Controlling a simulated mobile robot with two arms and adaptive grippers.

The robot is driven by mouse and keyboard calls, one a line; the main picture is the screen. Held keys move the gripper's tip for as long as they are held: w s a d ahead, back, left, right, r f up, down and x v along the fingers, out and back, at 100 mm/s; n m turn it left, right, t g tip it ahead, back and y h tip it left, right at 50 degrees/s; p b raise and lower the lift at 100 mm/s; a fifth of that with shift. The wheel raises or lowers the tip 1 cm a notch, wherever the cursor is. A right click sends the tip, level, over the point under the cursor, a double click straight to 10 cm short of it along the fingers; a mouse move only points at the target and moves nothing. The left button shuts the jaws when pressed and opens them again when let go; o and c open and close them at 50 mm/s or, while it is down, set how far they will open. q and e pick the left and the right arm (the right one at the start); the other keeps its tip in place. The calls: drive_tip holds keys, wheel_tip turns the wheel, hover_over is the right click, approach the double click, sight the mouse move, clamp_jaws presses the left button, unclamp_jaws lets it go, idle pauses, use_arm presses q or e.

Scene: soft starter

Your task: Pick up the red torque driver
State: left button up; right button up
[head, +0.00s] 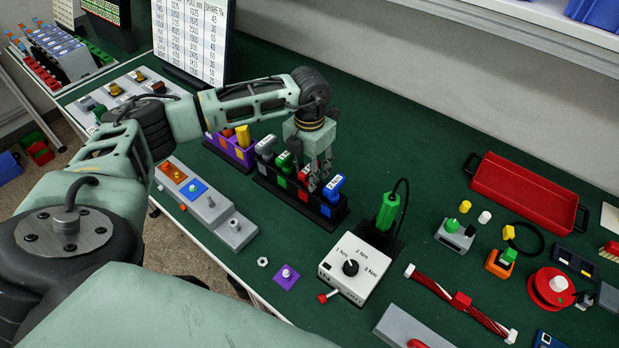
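A black rack (332,218) on the green bench mat holds several upright torque drivers with white labels on top. The red torque driver (303,178) stands between the green driver (284,163) and the blue driver (333,187), partly hidden by my gripper. My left gripper (320,180) points down over the rack, with its fingers at the red driver's top. Whether the fingers touch or grip the driver cannot be told. My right gripper is not in view.
A purple rack (236,152) stands left of the black one. A white torque setter (354,268) with a knob and a green driver (388,211) stand to the right. A red tray (522,195) and several small parts lie further right. The mat behind the rack is clear.

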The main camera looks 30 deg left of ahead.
use_arm(q)
clamp_jaws()
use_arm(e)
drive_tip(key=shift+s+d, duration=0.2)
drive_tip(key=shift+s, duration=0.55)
use_arm(q)
drive_tip(key=shift+w+r, duration=0.1)
drive_tip(key=shift+r, duration=0.15)
wheel_tip(320, 180, up, 8)
drive_tip(key=b, duration=0.3)
drive_tip(key=shift+r, duration=0.25)
drive_tip(key=shift+r+b, duration=0.3)
drive_tip(key=shift+r, duration=0.2)
drive_tip(key=shift+c, duration=2)
unclamp_jaws()
clamp_jaws()
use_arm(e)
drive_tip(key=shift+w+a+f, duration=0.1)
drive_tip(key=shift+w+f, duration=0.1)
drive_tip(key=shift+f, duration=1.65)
